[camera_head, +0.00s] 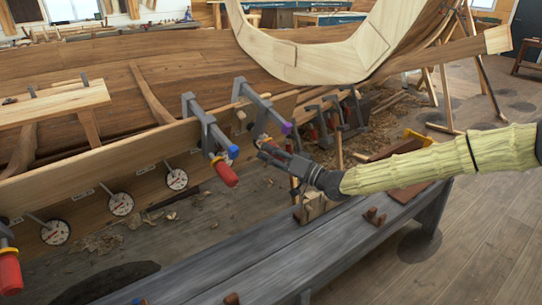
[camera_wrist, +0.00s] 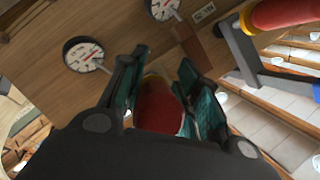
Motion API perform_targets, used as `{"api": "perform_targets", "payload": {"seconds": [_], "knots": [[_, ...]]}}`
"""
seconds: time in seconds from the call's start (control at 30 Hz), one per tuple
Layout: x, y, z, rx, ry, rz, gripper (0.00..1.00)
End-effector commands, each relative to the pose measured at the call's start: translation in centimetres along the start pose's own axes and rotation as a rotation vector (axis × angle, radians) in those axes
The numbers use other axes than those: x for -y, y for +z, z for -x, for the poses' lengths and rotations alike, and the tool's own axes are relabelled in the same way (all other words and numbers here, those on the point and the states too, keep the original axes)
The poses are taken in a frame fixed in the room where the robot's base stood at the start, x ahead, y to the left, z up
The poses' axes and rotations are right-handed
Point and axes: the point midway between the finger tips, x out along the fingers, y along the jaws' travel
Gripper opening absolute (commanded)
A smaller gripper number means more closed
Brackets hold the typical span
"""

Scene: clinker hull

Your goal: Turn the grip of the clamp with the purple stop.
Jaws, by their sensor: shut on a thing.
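The clamp with the purple stop (camera_head: 286,127) is a grey bar clamp over the hull's upper plank, right of a similar clamp. My gripper (camera_head: 268,152) is at this clamp's lower end, just below the purple stop. In the wrist view, my gripper's teal-padded fingers (camera_wrist: 160,70) lie on both sides of a red grip (camera_wrist: 157,108) and are shut on it. A yellow collar shows at the grip's far end. The gripper body hides the near part of the grip. The purple stop does not show in the wrist view.
The neighbouring clamp has a blue stop (camera_head: 233,151) and red grip (camera_head: 225,174); its red grip (camera_wrist: 287,12) is close by at upper right in the wrist view. Several dial gauges (camera_head: 176,179) line the plank. A grey bench (camera_head: 240,265) runs below my arm.

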Motion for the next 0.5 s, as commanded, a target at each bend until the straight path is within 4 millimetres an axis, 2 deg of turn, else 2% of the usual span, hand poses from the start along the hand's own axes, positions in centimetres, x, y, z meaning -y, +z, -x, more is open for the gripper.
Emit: {"api": "perform_targets", "payload": {"seconds": [0.17,0.2,0.3,0.5], "knots": [[-0.07,-0.27,0.03,-0.004,0.001,0.001,0.09],[-0.07,-0.28,0.03,-0.004,0.001,0.001,0.38],[-0.05,-0.22,0.01,-0.004,0.001,0.001,0.55],[0.00,-0.08,-0.06,-0.001,0.000,0.001,0.55]]}}
